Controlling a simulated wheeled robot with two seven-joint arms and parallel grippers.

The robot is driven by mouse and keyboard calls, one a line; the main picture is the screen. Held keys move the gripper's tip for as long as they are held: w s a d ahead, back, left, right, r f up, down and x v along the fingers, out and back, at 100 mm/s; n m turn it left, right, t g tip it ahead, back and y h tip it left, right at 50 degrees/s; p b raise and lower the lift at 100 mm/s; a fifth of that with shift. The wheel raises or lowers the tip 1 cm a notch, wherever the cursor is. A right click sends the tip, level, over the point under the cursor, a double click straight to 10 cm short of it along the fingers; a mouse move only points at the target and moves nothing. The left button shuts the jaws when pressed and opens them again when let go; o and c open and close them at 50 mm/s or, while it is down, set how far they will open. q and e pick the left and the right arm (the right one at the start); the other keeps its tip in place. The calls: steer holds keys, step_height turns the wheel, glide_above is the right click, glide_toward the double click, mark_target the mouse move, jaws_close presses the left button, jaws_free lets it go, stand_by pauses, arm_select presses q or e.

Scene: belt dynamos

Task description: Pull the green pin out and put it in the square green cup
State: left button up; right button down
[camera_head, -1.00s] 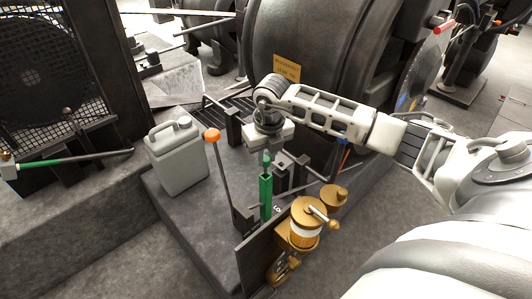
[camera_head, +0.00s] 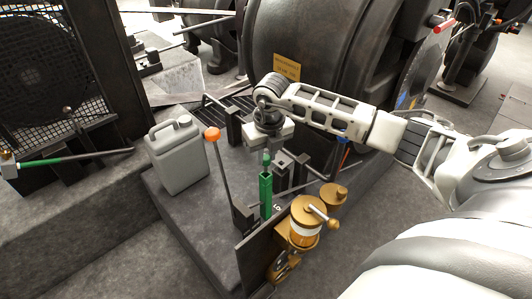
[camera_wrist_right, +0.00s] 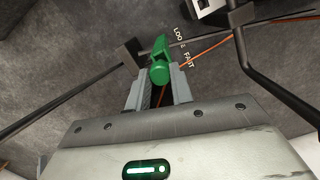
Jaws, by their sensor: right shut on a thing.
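My right gripper (camera_head: 267,149) hangs above the square green cup (camera_head: 265,195), a tall narrow green post-like holder standing upright near the front edge of the grey plinth. The gripper is shut on the green pin (camera_head: 266,158), which points down at the cup's mouth. In the right wrist view the pin (camera_wrist_right: 160,72) sits between the fingertips (camera_wrist_right: 160,88), with the green cup (camera_wrist_right: 160,46) just past it. I cannot tell whether the pin's lower end is inside the cup. My left gripper is not in view.
A lever with an orange knob (camera_head: 212,134) and a grey jerrycan (camera_head: 177,155) stand left of the cup. Brass oilers (camera_head: 304,222) stand close on its right. Dark posts (camera_head: 282,172) stand behind it. A large dark machine drum (camera_head: 310,50) rises behind.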

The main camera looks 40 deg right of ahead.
mark_target(267, 159)
stand_by(0.7)
steer(key=shift+f, duration=0.1)
steer(key=shift+f+b, duration=0.65)
steer(key=shift+f, duration=0.3)
steer(key=shift+f+b, duration=0.7)
steer(key=shift+f, duration=0.15)
steer(key=shift+s+f, duration=0.1)
steer(key=shift+f, duration=0.2)
steer(key=shift+b, duration=0.3)
steer(key=shift+r, duration=0.1)
